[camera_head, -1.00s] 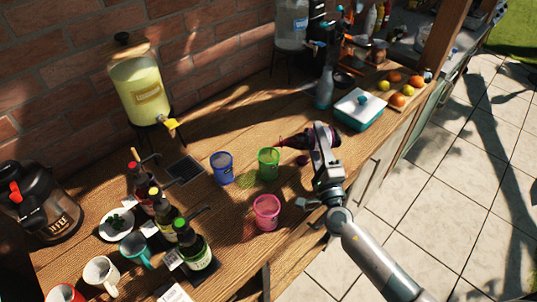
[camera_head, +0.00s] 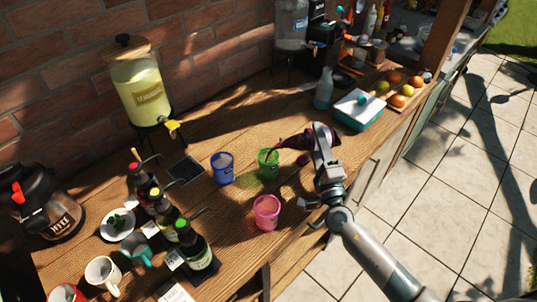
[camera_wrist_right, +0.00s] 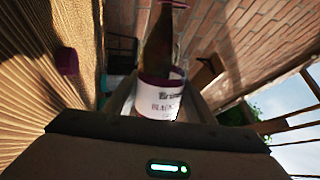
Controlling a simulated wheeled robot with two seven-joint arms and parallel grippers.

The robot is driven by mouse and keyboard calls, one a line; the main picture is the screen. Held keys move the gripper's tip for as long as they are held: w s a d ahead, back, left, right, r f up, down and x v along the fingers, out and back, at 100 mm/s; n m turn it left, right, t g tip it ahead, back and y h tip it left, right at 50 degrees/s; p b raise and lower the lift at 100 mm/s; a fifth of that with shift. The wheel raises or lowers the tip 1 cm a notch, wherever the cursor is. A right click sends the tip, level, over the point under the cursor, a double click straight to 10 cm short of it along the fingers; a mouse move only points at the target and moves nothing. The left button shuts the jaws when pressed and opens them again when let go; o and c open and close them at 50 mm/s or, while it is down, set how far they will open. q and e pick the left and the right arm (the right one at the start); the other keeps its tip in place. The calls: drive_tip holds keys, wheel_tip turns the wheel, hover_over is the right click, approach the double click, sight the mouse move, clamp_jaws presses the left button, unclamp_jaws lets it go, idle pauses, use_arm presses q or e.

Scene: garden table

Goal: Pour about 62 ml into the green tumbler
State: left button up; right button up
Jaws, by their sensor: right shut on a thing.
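The green tumbler (camera_head: 268,164) stands upright on the wooden counter, right of a blue tumbler (camera_head: 222,168). My right gripper (camera_head: 314,143) is shut on a dark bottle (camera_head: 293,143) and holds it tilted, with its neck pointing left over the green tumbler. A thin dark stream appears to run from the bottle's mouth into the tumbler. The level inside is too small to read. In the right wrist view the bottle (camera_wrist_right: 160,93) shows a white label and sits between the fingers. My left gripper is not in view.
A pink tumbler (camera_head: 266,212) stands in front, near the counter edge. Several bottles and mugs stand at the left front. A teal box (camera_head: 357,112) and a fruit board stand to the right.

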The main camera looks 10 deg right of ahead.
drive_tip(key=shift+d+r, duration=0.1)
drive_tip(key=shift+r, duration=0.1)
idle(0.6)
drive_tip(key=m+b, duration=0.1)
drive_tip(key=m, duration=0.1)
drive_tip(key=f+m+h+b, duration=0.1)
drive_tip(key=b, duration=0.1)
drive_tip(key=shift+d+f+m, duration=0.15)
drive_tip(key=shift+f+m, duration=0.05)
drive_tip(key=shift+m, duration=0.2)
drive_tip(key=shift+d+r+m+h, duration=0.1)
drive_tip(key=shift+m+h, duration=0.3)
drive_tip(key=shift+m, duration=0.2)
drive_tip(key=shift+r+m, duration=0.1)
drive_tip(key=shift+m, duration=0.3)
drive_tip(key=shift+m+h, duration=0.3)
drive_tip(key=shift+h, duration=0.1)
drive_tip(key=shift+a+f+m+g, duration=0.35)
drive_tip(key=shift+a+m, duration=0.1)
drive_tip(key=shift+m, duration=0.25)
idle(0.4)
